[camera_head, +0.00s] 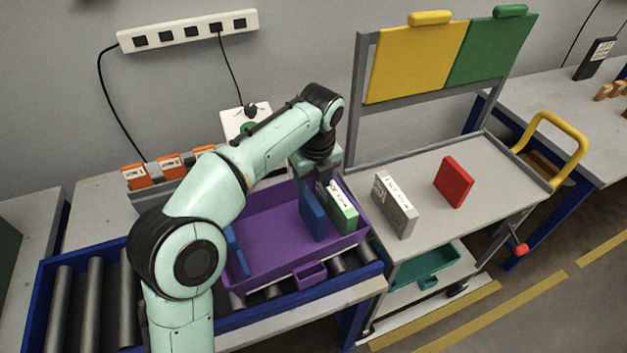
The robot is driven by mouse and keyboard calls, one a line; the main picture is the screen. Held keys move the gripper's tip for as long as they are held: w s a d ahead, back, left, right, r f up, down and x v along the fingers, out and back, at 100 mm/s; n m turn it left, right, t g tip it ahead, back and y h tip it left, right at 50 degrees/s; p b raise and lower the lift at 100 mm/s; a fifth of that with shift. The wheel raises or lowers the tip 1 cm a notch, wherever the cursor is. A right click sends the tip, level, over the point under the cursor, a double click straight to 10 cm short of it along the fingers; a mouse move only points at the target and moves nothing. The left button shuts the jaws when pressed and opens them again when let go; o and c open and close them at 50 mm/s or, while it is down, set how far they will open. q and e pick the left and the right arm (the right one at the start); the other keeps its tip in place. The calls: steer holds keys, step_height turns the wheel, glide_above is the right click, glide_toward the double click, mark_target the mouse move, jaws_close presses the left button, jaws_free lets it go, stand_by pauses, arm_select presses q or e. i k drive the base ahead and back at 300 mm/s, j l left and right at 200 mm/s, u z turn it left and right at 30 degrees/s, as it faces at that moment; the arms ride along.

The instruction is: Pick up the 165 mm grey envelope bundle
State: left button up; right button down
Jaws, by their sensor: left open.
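A grey block-shaped bundle (396,207) with a pale label on its edge stands upright on the grey top of the cart (440,215), near its left end. I take it as the grey envelope bundle; its size cannot be read. My left gripper (326,184) points down over the right part of the purple tray (262,243), left of the grey bundle and apart from it. It is open, though its fingers are partly hidden. A green bundle with a white label (343,212) stands in the tray close beside the fingers. My right gripper is not in view.
A red block (454,182) stands on the cart, right of the grey bundle. Blue dividers (312,214) stand in the tray, which rests on a roller conveyor (95,300). Yellow (415,60) and green panels rise behind the cart. The cart top's right part is clear.

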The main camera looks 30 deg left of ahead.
mark_target(401, 214)
steer(key=k, duration=1)
